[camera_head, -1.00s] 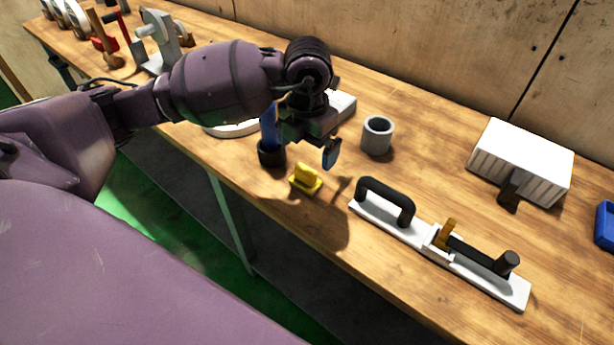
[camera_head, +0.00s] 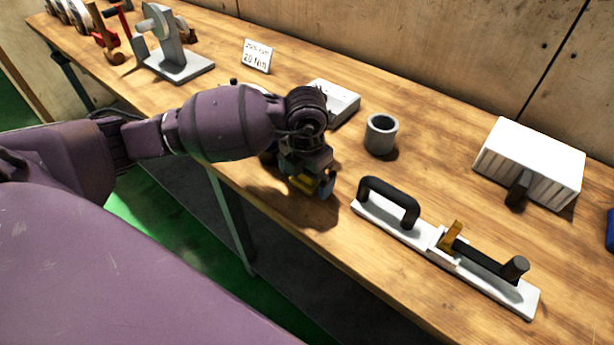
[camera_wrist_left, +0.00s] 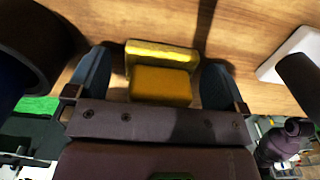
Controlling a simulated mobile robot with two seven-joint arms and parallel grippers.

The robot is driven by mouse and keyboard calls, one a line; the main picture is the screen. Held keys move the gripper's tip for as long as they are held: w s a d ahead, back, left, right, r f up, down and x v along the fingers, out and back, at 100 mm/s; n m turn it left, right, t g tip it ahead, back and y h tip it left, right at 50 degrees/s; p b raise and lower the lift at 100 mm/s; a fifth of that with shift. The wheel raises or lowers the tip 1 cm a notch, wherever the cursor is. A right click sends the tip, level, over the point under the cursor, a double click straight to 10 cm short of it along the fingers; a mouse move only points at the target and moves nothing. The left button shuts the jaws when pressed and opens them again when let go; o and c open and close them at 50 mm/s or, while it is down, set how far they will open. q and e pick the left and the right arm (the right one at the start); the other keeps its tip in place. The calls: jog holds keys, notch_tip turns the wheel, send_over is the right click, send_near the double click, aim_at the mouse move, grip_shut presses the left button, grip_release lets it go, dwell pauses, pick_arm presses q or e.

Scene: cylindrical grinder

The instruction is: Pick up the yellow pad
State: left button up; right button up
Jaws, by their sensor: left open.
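The yellow pad (camera_head: 303,184) sits on the wooden bench near its front edge, mostly hidden behind my left gripper in the head view. My left gripper (camera_head: 312,190) is lowered over it. In the left wrist view the yellow pad (camera_wrist_left: 160,84) lies between the two dark blue fingers of the left gripper (camera_wrist_left: 155,85). The fingers are apart, one on each side of the pad, with a small gap showing at each side.
A white fixture with a black handle (camera_head: 388,200) lies just right of the gripper. A grey cup (camera_head: 381,134) stands behind it. A white box (camera_head: 527,158) is at the right, a grey stand (camera_head: 172,45) at the back left. The bench is clear between cup and box.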

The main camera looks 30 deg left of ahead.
pick_arm(q)
jog(key=shift+r, duration=0.1)
jog(key=c, duration=1)
jog(key=shift+r, duration=0.45)
jog(key=shift+c, duration=0.2)
notch_tip(320, 180, up, 19)
jog(key=p, duration=0.3)
